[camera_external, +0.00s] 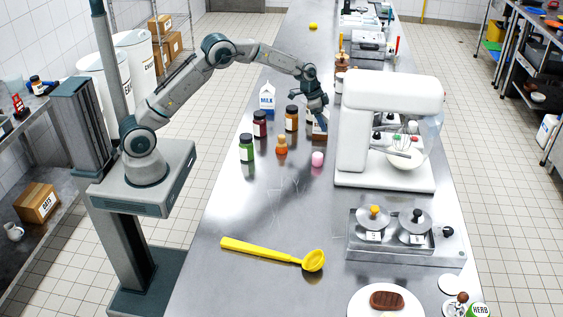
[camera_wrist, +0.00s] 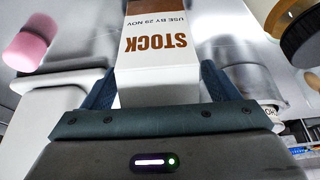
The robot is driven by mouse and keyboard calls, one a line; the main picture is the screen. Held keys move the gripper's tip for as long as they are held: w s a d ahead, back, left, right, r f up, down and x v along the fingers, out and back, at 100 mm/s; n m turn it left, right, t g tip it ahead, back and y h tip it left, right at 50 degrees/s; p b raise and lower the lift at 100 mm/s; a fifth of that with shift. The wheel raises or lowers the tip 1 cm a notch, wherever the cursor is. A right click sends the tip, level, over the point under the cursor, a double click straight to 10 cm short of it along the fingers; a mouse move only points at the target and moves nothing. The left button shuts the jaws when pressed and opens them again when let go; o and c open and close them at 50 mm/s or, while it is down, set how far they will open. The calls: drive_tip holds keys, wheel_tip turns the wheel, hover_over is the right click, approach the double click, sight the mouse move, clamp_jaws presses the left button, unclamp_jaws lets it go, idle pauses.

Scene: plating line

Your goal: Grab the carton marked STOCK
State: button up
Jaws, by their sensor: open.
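The STOCK carton (camera_wrist: 160,45) is white with brown lettering and a brown band, and it fills the middle of the wrist view. In the external view the carton (camera_external: 320,131) stands on the steel counter, partly hidden by my gripper. My gripper (camera_external: 317,110) is above and around it. In the wrist view the two dark fingers of my gripper (camera_wrist: 160,88) are on either side of the carton's near part. The jaws are open, with the carton between them. I cannot tell whether either finger touches it.
A MILK carton (camera_external: 267,98), a brown-orange jar (camera_external: 291,118), a dark red jar (camera_external: 260,124), a green jar (camera_external: 246,148) and an orange bottle (camera_external: 281,146) stand to the left. A pink cylinder (camera_external: 317,159) is in front. A white mixer (camera_external: 385,130) stands close at right.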

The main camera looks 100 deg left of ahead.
drive_tip(key=c, duration=1.4)
drive_tip(key=shift+r, duration=0.1)
drive_tip(key=shift+c, duration=0.2)
